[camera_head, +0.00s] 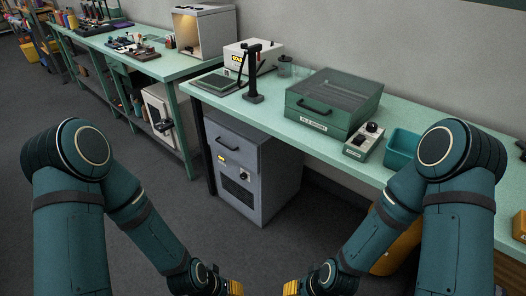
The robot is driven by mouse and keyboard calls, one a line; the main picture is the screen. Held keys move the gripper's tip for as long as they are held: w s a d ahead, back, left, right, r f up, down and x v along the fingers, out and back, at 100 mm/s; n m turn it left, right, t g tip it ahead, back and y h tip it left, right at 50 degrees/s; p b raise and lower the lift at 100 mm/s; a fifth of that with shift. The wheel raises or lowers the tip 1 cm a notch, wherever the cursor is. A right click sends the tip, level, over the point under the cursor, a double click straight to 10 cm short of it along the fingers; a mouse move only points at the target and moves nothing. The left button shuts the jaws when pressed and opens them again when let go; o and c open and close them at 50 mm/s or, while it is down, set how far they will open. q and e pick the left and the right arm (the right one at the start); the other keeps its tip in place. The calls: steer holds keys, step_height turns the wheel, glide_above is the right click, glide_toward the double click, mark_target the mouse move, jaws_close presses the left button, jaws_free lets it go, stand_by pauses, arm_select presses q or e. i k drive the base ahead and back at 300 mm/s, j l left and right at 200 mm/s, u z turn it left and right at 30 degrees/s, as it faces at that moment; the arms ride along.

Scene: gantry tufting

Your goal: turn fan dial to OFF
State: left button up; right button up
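A small grey-green control box (364,142) stands on the right bench, just right of the green box with the clear lid. A round black dial (372,127) sits on its top, and its front carries a label too small to read. I cannot tell whether this is the fan dial or where it points. My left gripper (236,288) and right gripper (290,288) show only as yellow parts at the bottom edge. Both are low over the floor, well apart from the control box. Their fingertips are cut off.
The green lidded box (333,103) and a teal bin (402,148) flank the control box. A black stand (252,85) and a white unit (253,58) are further left. A grey cabinet (252,168) with a small dark knob stands under the bench. Floor at left is clear.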

mark_target(243, 175)
steer(key=i+z, duration=0.1)
steer(key=z, duration=0.5)
steer(key=i+j+z, duration=0.35)
steer(key=j, duration=0.2)
steer(key=i+j+z, duration=0.2)
steer(key=j, duration=0.15)
steer(key=i+j, duration=0.15)
steer(key=j, duration=0.15)
steer(key=i+j, duration=0.15)
steer(key=j, duration=0.2)
steer(key=i+j, duration=0.15)
steer(key=j, duration=0.15)
steer(key=z, duration=0.05)
